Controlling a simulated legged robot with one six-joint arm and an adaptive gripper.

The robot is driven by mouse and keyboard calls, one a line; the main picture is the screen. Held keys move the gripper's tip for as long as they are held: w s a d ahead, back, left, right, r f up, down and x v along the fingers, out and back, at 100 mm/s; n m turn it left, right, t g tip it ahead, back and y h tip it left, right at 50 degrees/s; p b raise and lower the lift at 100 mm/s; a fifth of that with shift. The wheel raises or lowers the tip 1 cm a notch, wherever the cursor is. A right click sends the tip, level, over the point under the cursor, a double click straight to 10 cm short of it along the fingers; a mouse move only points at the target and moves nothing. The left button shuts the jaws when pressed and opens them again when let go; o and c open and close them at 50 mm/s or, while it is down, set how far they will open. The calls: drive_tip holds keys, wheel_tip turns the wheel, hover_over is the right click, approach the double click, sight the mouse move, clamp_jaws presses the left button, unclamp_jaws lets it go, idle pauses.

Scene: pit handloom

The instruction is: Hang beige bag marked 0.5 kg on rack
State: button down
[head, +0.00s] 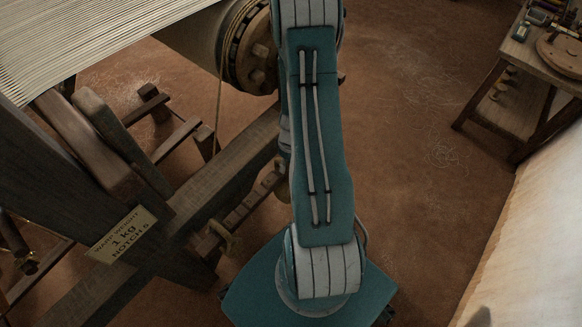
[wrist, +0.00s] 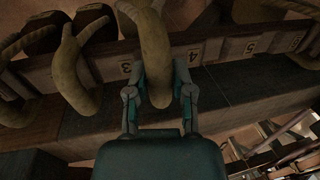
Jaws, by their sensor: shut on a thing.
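In the wrist view my gripper (wrist: 159,98) is shut on a beige, curved, sausage-like bag (wrist: 155,50), with one finger on each side of its lower part. The bag's top runs out of the frame and no weight mark can be read on it. Behind it is the rack (wrist: 225,49), a dark wooden rail with number plates; 3, 4 and 5 show. The held bag is in front of the rail between plates 3 and 4; I cannot tell whether it touches the rail. In the head view my arm hides the gripper and the bag; part of the notched rail (head: 243,207) shows.
Other beige bags (wrist: 73,70) hang at the left in the wrist view. Loom beams fill the left. A side table (head: 519,95) stands at right, with bare floor (head: 430,150) before it.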

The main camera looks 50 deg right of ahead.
drive_tip(key=shift+w, duration=1.2)
drive_tip(key=shift+a+f, duration=0.1)
drive_tip(key=shift+f, duration=1.05)
drive_tip(key=shift+f, duration=0.3)
drive_tip(key=shift+c, duration=2)
unclamp_jaws()
drive_tip(key=shift+w+r, duration=0.1)
wheel_tip(320, 180, up, 12)
drive_tip(key=d, duration=0.2)
drive_tip(key=shift+d+f, duration=0.2)
drive_tip(key=shift+f, duration=0.05)
drive_tip(key=shift+w, duration=0.1)
